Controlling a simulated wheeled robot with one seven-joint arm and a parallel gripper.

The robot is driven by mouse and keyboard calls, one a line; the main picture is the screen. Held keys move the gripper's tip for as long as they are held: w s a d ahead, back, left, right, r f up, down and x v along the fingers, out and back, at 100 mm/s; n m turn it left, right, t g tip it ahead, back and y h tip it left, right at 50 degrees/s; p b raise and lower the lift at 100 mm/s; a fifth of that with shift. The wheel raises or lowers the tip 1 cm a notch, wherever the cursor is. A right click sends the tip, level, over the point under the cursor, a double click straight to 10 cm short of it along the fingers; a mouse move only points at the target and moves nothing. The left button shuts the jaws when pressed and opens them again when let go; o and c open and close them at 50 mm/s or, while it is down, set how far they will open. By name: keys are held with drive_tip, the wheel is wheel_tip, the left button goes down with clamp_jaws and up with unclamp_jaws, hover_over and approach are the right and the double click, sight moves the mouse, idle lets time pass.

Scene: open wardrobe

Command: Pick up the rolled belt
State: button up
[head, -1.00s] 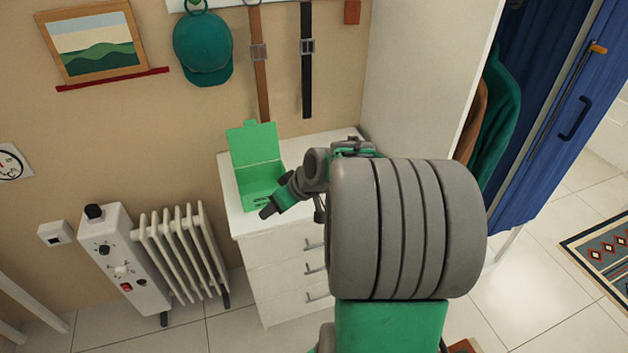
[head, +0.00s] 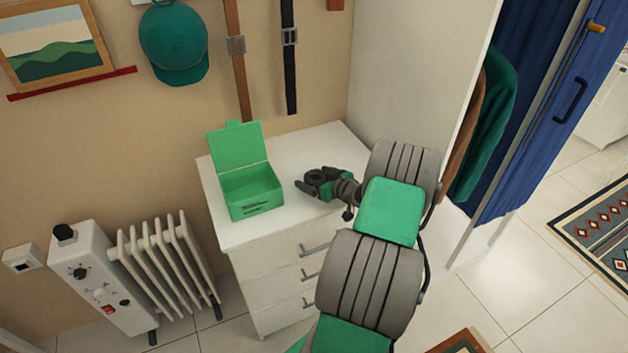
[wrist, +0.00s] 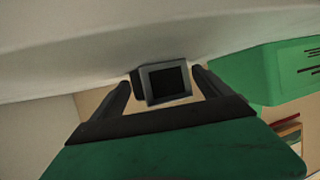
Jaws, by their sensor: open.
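In the wrist view a dark item with a square grey buckle, which looks like the rolled belt (wrist: 168,82), shows between the two fingers of my gripper (wrist: 163,80). The fingers stand apart, one on each side of it, and I see no firm contact. The item appears to rest against the white dresser top, which shows at the top of this view. In the head view my gripper (head: 312,186) is low over the dresser top, right of the green box. There the belt is hard to tell from the dark gripper parts.
The open green box (head: 252,196) stands on the white dresser (head: 285,152), lid up, left of my gripper. A tall white panel (head: 410,75) rises on the right. A brown belt (head: 237,75) and a black belt (head: 290,70) hang behind. The dresser's back right is clear.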

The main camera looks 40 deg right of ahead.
drive_tip(key=shift+w, duration=0.15)
drive_tip(key=shift+c, duration=0.4)
drive_tip(key=c, duration=1.5)
